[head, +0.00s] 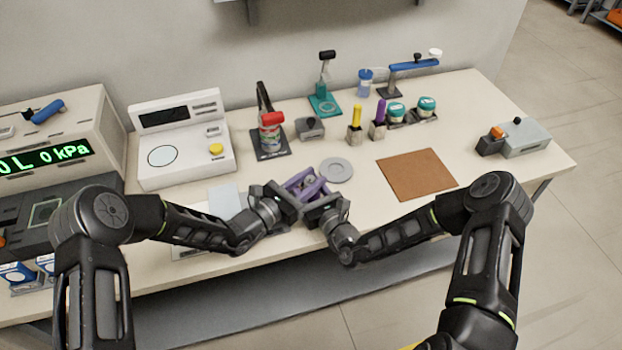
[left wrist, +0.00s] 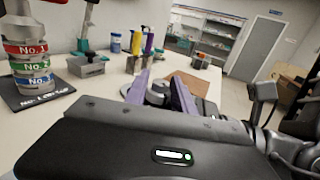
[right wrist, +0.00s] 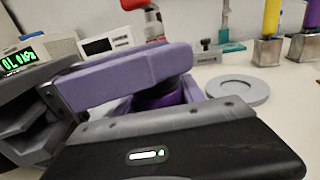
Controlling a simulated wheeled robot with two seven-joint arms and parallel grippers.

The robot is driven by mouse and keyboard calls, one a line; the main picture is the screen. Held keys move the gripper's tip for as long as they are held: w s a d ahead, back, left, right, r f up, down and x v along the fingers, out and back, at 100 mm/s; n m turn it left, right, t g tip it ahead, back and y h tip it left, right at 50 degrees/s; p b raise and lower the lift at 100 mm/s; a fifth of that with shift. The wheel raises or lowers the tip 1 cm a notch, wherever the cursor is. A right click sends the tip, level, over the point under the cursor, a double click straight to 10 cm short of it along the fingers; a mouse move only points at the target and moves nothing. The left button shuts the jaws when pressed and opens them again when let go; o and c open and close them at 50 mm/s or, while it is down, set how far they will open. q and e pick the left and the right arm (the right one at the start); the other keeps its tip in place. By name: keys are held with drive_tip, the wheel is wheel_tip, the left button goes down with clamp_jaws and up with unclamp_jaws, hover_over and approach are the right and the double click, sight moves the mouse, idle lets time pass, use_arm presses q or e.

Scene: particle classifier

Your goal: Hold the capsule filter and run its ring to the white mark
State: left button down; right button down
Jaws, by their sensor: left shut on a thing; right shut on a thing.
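The capsule filter (head: 308,184) is a small, mostly hidden thing between my two grippers, just above the table front. A dark purple part of it (right wrist: 160,97) shows in the right wrist view between lavender fingers. My left gripper (head: 297,186) comes in from the left and is shut on it. Its lavender fingers also show in the left wrist view (left wrist: 160,94). My right gripper (head: 314,192) comes in from the front right and is shut on it too. The fingers cover most of the filter. I cannot make out its ring or the white mark.
A grey round disc (head: 337,170) lies just behind the grippers. A brown mat (head: 432,186) lies to the right. Stacked tins (head: 270,138) and small holders line the back.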

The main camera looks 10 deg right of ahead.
use_arm(q)
drive_tip(key=shift+w+m+g+h, duration=0.1)
drive_tip(key=shift+m+g+h, duration=0.2)
drive_tip(key=shift+m+g, duration=0.15)
drive_tip(key=m+g, duration=0.1)
drive_tip(key=m+g+h, duration=0.1)
drive_tip(key=g, duration=0.1)
drive_tip(key=shift+r+g+h, duration=0.15)
drive_tip(key=shift+g+h, duration=0.1)
drive_tip(key=shift+h, duration=0.05)
drive_tip(key=m+g, duration=0.2)
drive_tip(key=g, duration=0.2)
drive_tip(key=m+g, duration=0.3)
drive_tip(key=g, duration=0.1)
drive_tip(key=shift+m, duration=0.25)
drive_tip(key=shift+g, duration=0.3)
drive_tip(key=c, duration=1.1)
unclamp_jaws()
drive_tip(key=shift+o, duration=0.2)
drive_tip(key=shift+a, duration=0.15)
drive_tip(key=v, duration=0.7)
drive_tip(key=shift+a, duration=0.15)
